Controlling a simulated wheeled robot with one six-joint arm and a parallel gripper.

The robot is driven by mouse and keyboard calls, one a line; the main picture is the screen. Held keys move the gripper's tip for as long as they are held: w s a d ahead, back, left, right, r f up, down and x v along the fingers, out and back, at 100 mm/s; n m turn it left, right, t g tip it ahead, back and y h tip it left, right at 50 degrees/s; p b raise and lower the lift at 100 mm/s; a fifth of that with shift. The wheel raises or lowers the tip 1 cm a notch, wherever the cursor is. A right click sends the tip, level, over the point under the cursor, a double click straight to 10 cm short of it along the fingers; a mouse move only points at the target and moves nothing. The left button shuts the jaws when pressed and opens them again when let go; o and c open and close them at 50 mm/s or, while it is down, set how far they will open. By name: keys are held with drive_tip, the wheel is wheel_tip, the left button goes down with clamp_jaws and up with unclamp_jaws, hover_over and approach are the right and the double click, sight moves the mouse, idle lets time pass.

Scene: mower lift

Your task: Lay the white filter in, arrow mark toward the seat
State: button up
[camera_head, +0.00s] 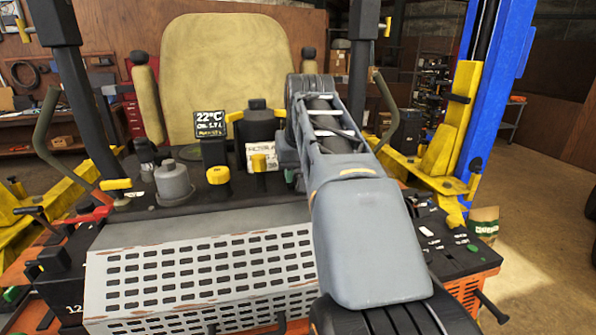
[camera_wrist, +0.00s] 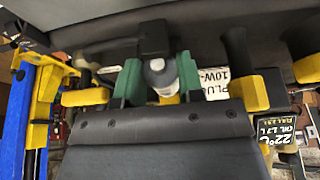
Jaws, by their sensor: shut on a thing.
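In the wrist view my gripper (camera_wrist: 158,80) has two green fingers on either side of a whitish-grey rounded thing, apparently the white filter (camera_wrist: 157,70). The fingers are shut on it. A black block shows directly above it in that view. I cannot make out the arrow mark. In the head view the fingers and the filter are mostly hidden behind my grey arm. The tan mower seat (camera_head: 224,75) stands upright beyond the black deck. I cannot tell whether the filter touches anything below it.
A display reading 22°C (camera_head: 210,124), a grey cylinder (camera_head: 173,180), a yellow knob (camera_head: 217,175) and a black canister (camera_head: 259,123) crowd the deck. A perforated grey cover (camera_head: 200,275) lies in front. Yellow lift arms and a blue post (camera_head: 497,90) flank the mower.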

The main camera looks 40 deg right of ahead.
drive_tip(key=shift+f, duration=0.1)
idle(0.3)
drive_tip(key=shift+f+b, duration=0.3)
drive_tip(key=shift+r, duration=0.1)
idle(1.0)
drive_tip(key=shift+r+p, duration=0.25)
drive_tip(key=shift+p, duration=0.25)
idle(0.5)
drive_tip(key=o, duration=1)
drive_tip(key=shift+r, duration=0.1)
